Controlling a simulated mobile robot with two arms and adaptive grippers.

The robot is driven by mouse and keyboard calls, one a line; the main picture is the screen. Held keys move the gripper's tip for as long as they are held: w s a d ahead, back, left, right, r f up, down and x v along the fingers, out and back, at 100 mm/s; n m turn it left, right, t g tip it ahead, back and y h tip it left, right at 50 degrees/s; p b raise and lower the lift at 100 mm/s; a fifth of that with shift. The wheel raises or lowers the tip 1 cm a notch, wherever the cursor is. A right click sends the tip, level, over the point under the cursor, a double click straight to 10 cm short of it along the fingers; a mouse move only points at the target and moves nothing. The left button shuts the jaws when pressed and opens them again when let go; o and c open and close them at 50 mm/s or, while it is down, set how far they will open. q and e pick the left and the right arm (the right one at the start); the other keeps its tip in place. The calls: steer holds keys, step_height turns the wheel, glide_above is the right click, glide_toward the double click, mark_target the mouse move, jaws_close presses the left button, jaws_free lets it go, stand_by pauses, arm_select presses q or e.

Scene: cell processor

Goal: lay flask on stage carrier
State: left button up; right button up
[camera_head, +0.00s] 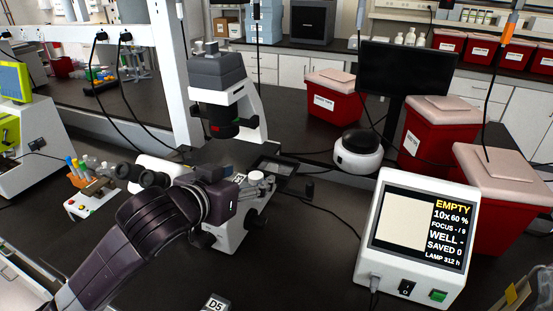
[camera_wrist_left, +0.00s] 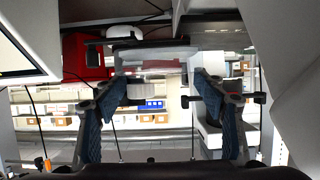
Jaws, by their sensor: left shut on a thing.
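The microscope (camera_head: 222,90) stands in the middle of the bench. Its dark stage carrier (camera_head: 272,166) shows beyond my left gripper, partly covered by it. My left gripper (camera_head: 240,182) is low in front of the stage, its fingertips mostly hidden in the head view. In the left wrist view, the two blue-padded fingers (camera_wrist_left: 166,84) are shut on a clear flask (camera_wrist_left: 155,55), seen between and beyond the tips. I cannot tell whether the flask touches the carrier. My right gripper is not in view.
A display box (camera_head: 415,235) reading "EMPTY" stands at right front. A round white device (camera_head: 358,152), a black monitor (camera_head: 405,75) and red bins (camera_head: 437,132) stand behind it. A tube rack (camera_head: 90,188) is at left.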

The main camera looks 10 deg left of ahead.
arm_select(q)
steer(key=w+d+p, duration=0.1)
steer(key=w, duration=0.3)
steer(key=w+d+p, duration=0.1)
steer(key=w+p, duration=0.1)
steer(key=w, duration=0.3)
steer(key=w+p, duration=0.1)
steer(key=w, duration=0.4)
steer(key=shift+w+d+r+p, duration=0.1)
steer(key=shift+w+d+p, duration=0.1)
steer(key=shift+d+p, duration=0.2)
steer(key=shift+w, duration=0.25)
steer(key=shift+f, duration=0.4)
step_height(320, 180, down, 2)
steer(key=shift+f+p, duration=0.1)
steer(key=shift+p, duration=0.6)
steer(key=shift+f, duration=0.35)
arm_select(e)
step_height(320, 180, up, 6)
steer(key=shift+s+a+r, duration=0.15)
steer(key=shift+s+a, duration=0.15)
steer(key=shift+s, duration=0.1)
arm_select(q)
steer(key=o, duration=1.2)
steer(key=shift+c, duration=0.2)
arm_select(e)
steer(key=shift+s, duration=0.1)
